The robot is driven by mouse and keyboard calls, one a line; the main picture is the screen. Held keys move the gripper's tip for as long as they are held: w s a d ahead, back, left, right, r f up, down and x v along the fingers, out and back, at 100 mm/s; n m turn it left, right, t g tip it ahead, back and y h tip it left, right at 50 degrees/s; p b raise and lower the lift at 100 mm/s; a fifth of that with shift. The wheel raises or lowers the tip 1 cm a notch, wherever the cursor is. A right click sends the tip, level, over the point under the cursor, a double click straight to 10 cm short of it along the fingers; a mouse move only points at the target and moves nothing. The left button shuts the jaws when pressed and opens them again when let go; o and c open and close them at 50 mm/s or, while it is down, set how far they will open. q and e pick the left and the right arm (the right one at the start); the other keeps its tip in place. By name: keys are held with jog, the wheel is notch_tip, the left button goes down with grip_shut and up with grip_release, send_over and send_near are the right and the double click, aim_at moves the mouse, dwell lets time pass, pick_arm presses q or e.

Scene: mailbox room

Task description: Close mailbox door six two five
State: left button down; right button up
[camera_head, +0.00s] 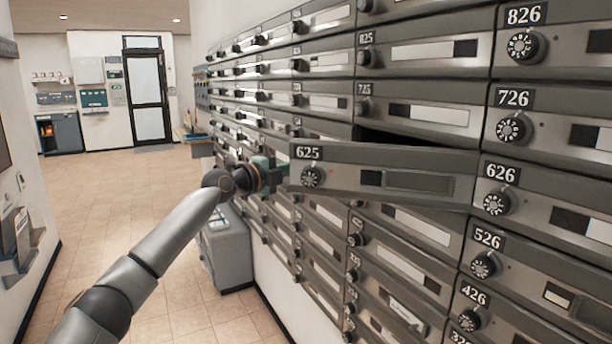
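The mailbox door 625 (420,163) stands partly open, swung out from the wall of mailboxes. Its right end is by box 626, and its free left end, with the number plate and dial, juts out toward the room. A dark opening shows above its top edge. My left arm reaches in from the lower left. My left gripper (278,176) is at the free left edge of the door, touching it or very close. Its fingertips are too small and partly hidden, so I cannot tell if they are open. My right gripper is not in view.
Neighbouring doors 725 (415,108), 626 (545,200) and 726 (550,118) look shut. A grey bin (226,255) stands on the floor below the mailboxes. The tiled floor (120,205) at left is clear, back to a glazed door (148,95).

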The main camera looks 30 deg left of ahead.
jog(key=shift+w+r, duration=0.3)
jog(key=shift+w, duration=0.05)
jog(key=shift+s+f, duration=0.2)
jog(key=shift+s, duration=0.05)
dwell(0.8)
